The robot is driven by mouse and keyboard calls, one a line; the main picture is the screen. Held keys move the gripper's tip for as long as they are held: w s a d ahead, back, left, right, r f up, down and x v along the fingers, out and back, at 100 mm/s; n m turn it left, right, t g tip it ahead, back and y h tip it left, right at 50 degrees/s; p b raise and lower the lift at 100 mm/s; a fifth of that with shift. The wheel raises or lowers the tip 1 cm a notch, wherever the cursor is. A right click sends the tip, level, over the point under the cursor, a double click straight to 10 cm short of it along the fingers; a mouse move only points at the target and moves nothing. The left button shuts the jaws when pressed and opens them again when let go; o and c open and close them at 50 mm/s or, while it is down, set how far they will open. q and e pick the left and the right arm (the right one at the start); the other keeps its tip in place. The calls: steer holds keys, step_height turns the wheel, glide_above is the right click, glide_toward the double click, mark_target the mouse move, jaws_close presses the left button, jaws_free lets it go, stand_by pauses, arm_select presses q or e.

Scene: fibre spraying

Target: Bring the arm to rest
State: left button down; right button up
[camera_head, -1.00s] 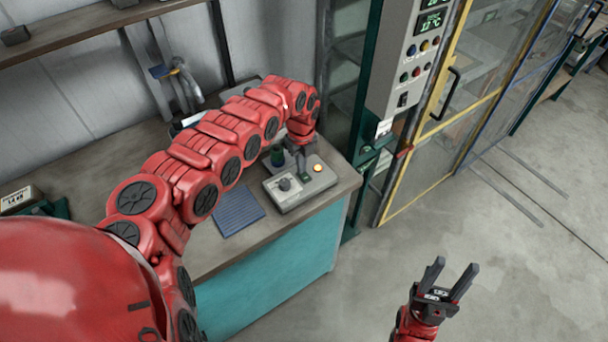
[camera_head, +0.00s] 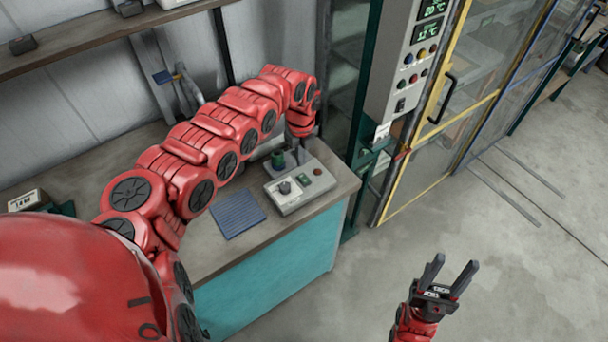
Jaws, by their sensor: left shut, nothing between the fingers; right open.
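My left arm (camera_head: 215,140) is red and reaches from the left over the workbench (camera_head: 195,262). Its wrist points down, and my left gripper (camera_head: 302,154) shows only in part below it, shut and empty. It is just above and behind a grey control box (camera_head: 295,205). My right gripper (camera_head: 448,274) is open and empty, pointing up over the floor at the lower right.
A blue ribbed mat (camera_head: 238,214) lies left of the control box. A green object (camera_head: 278,160) stands behind the box. A grey panel (camera_head: 405,65) with displays and a yellow-framed door (camera_head: 440,130) stand to the right. The floor (camera_head: 520,260) there is clear.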

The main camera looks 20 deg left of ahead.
arm_select(q)
steer(key=shift+r, duration=0.75)
